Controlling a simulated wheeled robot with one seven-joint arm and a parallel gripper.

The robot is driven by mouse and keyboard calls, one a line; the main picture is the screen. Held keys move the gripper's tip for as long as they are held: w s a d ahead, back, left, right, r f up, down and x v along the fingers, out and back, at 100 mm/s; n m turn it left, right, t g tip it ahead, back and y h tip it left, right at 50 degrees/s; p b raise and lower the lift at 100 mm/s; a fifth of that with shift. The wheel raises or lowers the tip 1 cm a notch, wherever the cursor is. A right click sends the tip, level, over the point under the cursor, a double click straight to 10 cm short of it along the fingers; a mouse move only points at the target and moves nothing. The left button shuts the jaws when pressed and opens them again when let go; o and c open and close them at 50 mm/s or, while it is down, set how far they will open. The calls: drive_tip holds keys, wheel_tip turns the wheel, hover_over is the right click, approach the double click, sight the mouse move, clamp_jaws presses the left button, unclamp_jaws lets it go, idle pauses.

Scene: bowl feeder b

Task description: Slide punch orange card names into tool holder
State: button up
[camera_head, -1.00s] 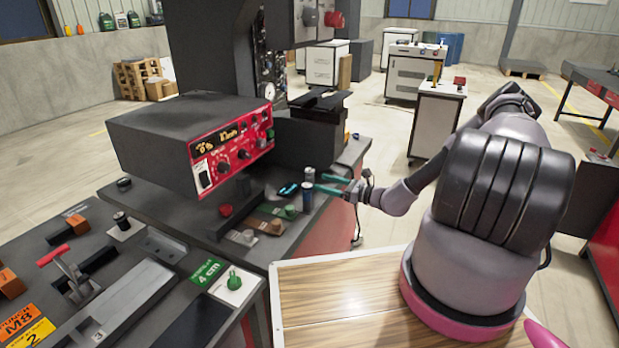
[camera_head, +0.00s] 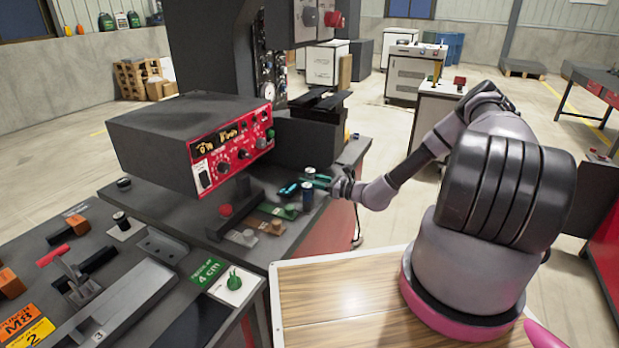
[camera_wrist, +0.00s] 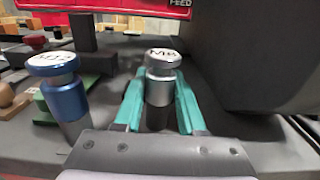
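The orange card (camera_head: 18,322) reads M8, with a yellow part (camera_head: 37,333) below it showing a 2, at the lower left in the head view. A silver punch (camera_wrist: 160,78) with a round white top marked M8 stands upright in the wrist view; in the head view its top (camera_head: 309,172) shows by my gripper. My gripper (camera_wrist: 158,92) has its teal fingers on either side of this punch, spread, with no clear grip on it. A blue punch (camera_wrist: 62,88) stands just left of it. The tool holder cannot be clearly identified.
A grey control box with a red panel (camera_head: 238,142) overhangs the dark bench. A green 4 cm card (camera_head: 207,272) and a green knob (camera_head: 234,281) lie nearer. A large dark block (camera_wrist: 245,55) rises close on the right in the wrist view.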

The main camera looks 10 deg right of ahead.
sight(310, 170)
clamp_jaws()
drive_tip(key=shift+r, duration=0.15)
drive_tip(key=shift+r, duration=1.4)
drive_tip(key=shift+r, duration=0.1)
